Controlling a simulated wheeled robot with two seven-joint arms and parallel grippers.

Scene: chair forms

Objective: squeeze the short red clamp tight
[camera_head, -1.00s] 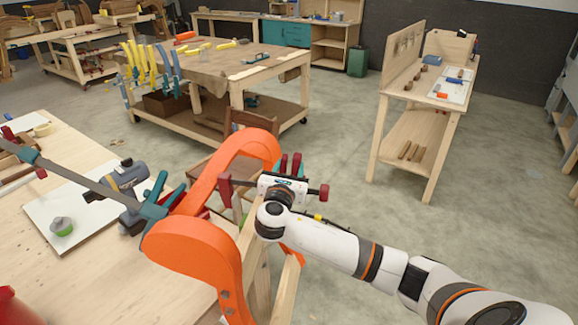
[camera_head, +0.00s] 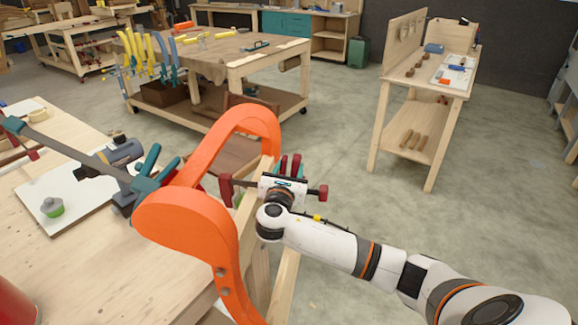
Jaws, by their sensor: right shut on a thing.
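The short red clamp (camera_head: 226,189) shows at the middle of the head view, beside the orange curved chair form (camera_head: 185,218). Its dark red jaw end is at the left, two red grips stand up behind my gripper, and a red knob sticks out at the right. My right gripper (camera_head: 283,183) is shut on the clamp around its middle; the gripper hides part of it. I cannot tell whether the clamp's jaws touch the form or the wood behind. My left gripper is not in view.
A long grey bar clamp with teal grips (camera_head: 145,184) reaches to the form from the left. The wooden bench (camera_head: 70,250) holds a drill (camera_head: 108,160) and a white board. A clamp table (camera_head: 225,65) and a small shelf stand (camera_head: 425,115) are behind. Clear floor lies to the right.

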